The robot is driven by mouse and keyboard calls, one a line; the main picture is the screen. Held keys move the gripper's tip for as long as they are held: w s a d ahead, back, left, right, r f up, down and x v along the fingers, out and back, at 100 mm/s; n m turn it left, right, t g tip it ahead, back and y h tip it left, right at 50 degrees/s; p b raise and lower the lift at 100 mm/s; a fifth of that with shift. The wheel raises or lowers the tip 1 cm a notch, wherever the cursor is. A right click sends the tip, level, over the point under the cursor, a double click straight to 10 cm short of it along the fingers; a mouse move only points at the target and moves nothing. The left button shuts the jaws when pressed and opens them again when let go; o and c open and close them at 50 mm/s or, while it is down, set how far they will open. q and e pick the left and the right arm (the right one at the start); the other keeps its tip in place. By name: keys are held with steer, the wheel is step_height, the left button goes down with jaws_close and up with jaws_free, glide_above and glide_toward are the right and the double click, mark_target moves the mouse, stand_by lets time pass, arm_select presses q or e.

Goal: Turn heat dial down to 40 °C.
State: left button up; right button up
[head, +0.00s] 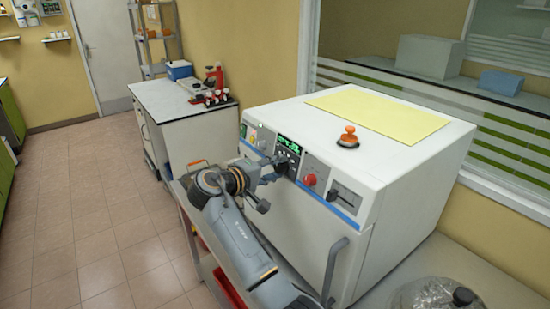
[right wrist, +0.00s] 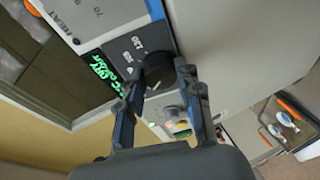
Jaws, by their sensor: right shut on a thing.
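The heat dial is a dark round knob (right wrist: 158,71) on a dark panel with printed numbers, on the front of a white machine (head: 400,155). A green lit display (head: 289,145) sits beside it; it also shows in the right wrist view (right wrist: 105,72), its digits too small to read surely. My right gripper (head: 277,172) is at the dial, its fingers (right wrist: 165,92) shut on the knob from both sides. The gripper partly hides the dial in the head view. The dial's pointer setting cannot be told. My left gripper is not in view.
A red knob (head: 310,180) and a slider panel (head: 345,196) lie right of the dial. An orange-handled item (head: 348,138) and a yellow sheet (head: 378,115) are on the machine's top. A vertical handle (head: 333,268) sticks out at the front. Open floor (head: 90,230) lies left.

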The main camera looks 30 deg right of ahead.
steer(key=shift+r+n+p, duration=0.15)
steer(key=shift+n+p, duration=0.45)
steer(key=shift+p, duration=0.05)
steer(key=o, duration=1.1)
steer(key=shift+w, duration=0.1)
steer(key=shift+o, duration=0.2)
steer(key=shift+a, duration=0.1)
steer(key=v, duration=0.7)
steer(key=shift+a, duration=0.2)
